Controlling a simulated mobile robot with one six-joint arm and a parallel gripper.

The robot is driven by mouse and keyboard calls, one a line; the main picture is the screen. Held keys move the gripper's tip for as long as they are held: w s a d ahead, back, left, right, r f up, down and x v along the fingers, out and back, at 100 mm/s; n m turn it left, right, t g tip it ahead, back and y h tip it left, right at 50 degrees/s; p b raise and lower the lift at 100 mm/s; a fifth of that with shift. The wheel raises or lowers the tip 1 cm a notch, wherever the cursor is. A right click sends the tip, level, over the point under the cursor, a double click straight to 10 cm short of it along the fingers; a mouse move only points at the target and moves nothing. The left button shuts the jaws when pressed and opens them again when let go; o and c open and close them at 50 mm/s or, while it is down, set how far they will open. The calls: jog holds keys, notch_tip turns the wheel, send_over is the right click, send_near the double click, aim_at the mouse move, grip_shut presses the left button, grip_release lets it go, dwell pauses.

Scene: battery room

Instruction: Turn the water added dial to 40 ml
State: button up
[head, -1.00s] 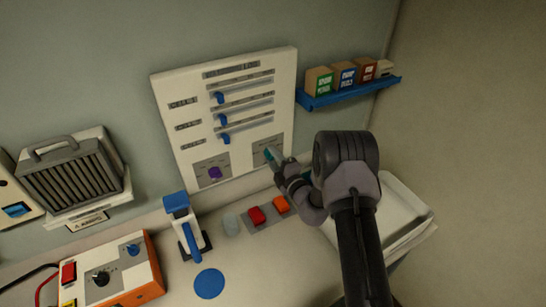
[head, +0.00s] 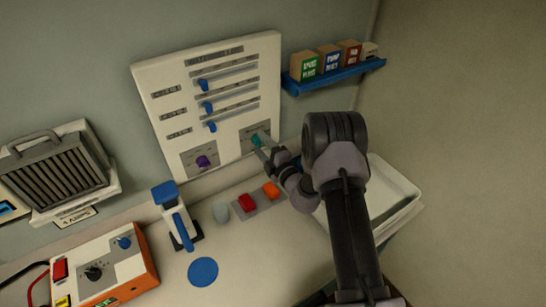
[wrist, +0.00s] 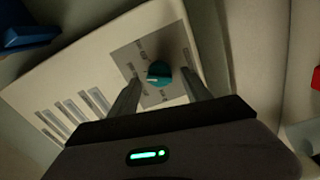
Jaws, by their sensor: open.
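The teal dial (head: 256,140) sits on a grey plate at the lower right of the white wall panel (head: 150,90). In the wrist view the dial (wrist: 160,72) shows a light pointer mark on its left side; the small labels around it are too blurred to read. My gripper (head: 265,148) is open just in front of the dial. In the wrist view its two fingers (wrist: 161,84) lie one to each side of the dial, with gaps visible. I cannot tell how deep the fingertips reach.
A purple dial (head: 203,161) and several blue sliders (head: 207,106) share the panel. Below are red (head: 247,203) and orange (head: 271,190) buttons and a blue-handled lever (head: 180,220). A blue shelf (head: 335,76) with small boxes is at right, above a white tray (head: 408,205).

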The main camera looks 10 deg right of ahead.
jog(key=v, duration=1.6)
jog(key=shift+b, duration=0.4)
jog(key=shift+s, duration=0.1)
